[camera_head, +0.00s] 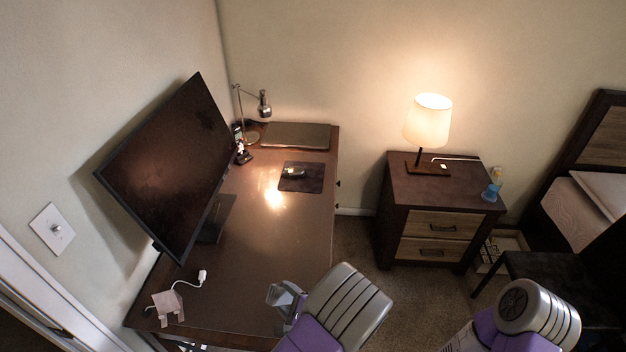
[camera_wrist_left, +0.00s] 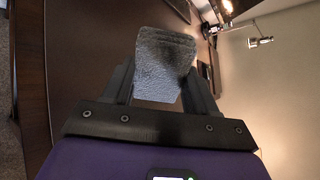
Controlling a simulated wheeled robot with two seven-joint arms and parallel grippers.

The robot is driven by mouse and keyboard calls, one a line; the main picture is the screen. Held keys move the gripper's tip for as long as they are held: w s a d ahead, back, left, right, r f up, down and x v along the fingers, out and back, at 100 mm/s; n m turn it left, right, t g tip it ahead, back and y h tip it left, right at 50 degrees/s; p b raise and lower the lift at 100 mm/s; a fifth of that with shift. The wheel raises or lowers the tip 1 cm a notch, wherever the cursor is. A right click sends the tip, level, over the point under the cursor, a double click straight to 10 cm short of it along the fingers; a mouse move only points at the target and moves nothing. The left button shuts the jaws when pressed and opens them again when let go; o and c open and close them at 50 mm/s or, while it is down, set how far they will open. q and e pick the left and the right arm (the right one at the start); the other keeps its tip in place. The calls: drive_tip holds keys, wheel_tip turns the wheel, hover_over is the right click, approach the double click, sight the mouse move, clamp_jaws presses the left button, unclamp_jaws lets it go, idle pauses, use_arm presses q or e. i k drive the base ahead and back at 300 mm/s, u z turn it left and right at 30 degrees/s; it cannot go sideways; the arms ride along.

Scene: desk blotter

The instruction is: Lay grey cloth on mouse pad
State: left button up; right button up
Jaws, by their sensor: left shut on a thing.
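The grey cloth (camera_wrist_left: 163,62) is folded into a small pad and held between the fingers of my left gripper (camera_wrist_left: 160,85) in the left wrist view. My left gripper (camera_head: 284,297) is shut on it near the front right edge of the desk in the head view, where the cloth is hard to tell from the fingers. The dark mouse pad (camera_head: 310,184) lies flat on the desk's far right part, well beyond the gripper. A small mouse (camera_head: 294,172) rests on the pad's far left part. My right gripper is out of view; only part of that arm shows.
The brown desk (camera_head: 262,250) is clear between gripper and pad. A large monitor (camera_head: 170,165) stands on its left side. A closed laptop (camera_head: 296,135) and a desk lamp (camera_head: 264,105) are behind the pad. A white cabled item (camera_head: 168,306) lies at the front left. A nightstand (camera_head: 440,195) stands right.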

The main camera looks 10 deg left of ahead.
sight(312, 182)
drive_tip(key=z, duration=1.55)
drive_tip(key=i, duration=1.55)
drive_tip(key=u, duration=2.4)
drive_tip(key=i, duration=1.7)
